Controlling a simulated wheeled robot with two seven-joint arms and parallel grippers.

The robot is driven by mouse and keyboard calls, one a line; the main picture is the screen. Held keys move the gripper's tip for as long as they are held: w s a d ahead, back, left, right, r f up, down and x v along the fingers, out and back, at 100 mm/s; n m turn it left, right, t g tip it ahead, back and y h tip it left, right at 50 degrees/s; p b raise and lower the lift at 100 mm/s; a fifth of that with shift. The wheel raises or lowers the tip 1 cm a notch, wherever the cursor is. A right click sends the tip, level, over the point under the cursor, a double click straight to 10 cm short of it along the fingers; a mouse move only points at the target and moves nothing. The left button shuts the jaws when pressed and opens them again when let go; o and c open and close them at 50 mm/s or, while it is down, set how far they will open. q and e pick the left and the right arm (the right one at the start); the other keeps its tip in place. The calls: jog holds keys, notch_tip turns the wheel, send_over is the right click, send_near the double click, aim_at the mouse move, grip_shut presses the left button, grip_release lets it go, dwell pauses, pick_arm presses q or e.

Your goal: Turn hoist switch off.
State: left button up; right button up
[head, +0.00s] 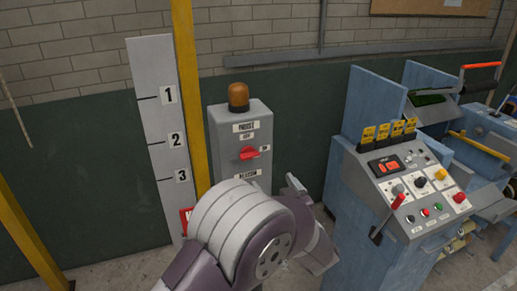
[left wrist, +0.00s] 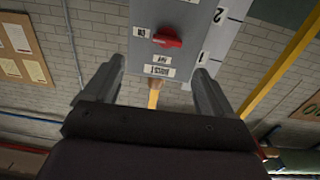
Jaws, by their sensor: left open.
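The hoist switch is a red handle (head: 249,153) on a grey box (head: 225,130) labelled HOIST. The handle lies level, toward the ON label (head: 264,148) at its right. The OFF label (head: 246,136) is above it. The left wrist view shows the red handle (left wrist: 167,40) upside down, with the OFF label (left wrist: 162,59) below it. My left gripper (left wrist: 158,72) is open and empty, its fingers spread in front of the box and apart from the handle. In the head view my left wrist hides the box's lower part. My right gripper is not in view.
An amber lamp (head: 238,97) tops the box. A numbered white board (head: 158,120) and yellow post (head: 184,80) stand left of it. A blue control console (head: 365,205) with levers and buttons stands at the right. Green and brick wall is behind.

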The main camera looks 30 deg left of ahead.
pick_arm(q)
jog(key=p, duration=0.2)
send_near(252, 158)
jog(key=x, duration=0.2)
jog(key=shift+y, duration=0.3)
jog(key=p+x, duration=0.2)
jog(key=x, duration=0.5)
jog(key=shift+d, duration=0.15)
jog(key=shift+w+a+f, duration=0.1)
jog(key=shift+w+a, duration=0.05)
jog(key=shift+a, duration=0.2)
jog(key=c, duration=1.1)
jog(key=shift+o, duration=0.2)
jog(key=shift+f, duration=0.1)
